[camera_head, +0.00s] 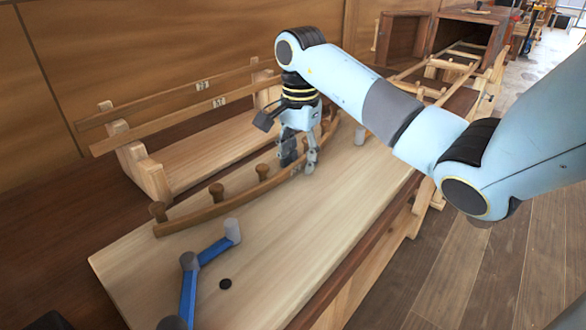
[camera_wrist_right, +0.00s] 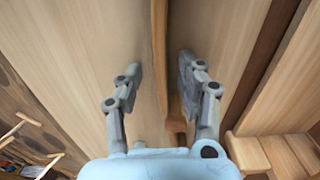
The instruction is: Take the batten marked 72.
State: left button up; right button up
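Two straight wooden battens lie along a wooden rack at the back left. The back batten (camera_head: 165,99) carries a small label that seems to read 73 or 72. The front batten (camera_head: 158,124) carries another label, too small to read surely. My right gripper (camera_head: 298,166) is low over the bench, at a curved batten, to the right of the rack and away from both straight battens. In the right wrist view its fingers (camera_wrist_right: 160,72) are apart, with the curved batten (camera_wrist_right: 159,50) between them and gaps on either side. My left gripper is not in view.
The pale bench (camera_head: 300,240) bears several round wooden pegs (camera_head: 216,192) along the curved batten (camera_head: 232,205). A blue jointed piece (camera_head: 214,250) lies near the front. A ladder-like wooden frame (camera_head: 440,70) and open box (camera_head: 465,42) stand beyond.

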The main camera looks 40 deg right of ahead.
grip_shut()
dwell(0.4)
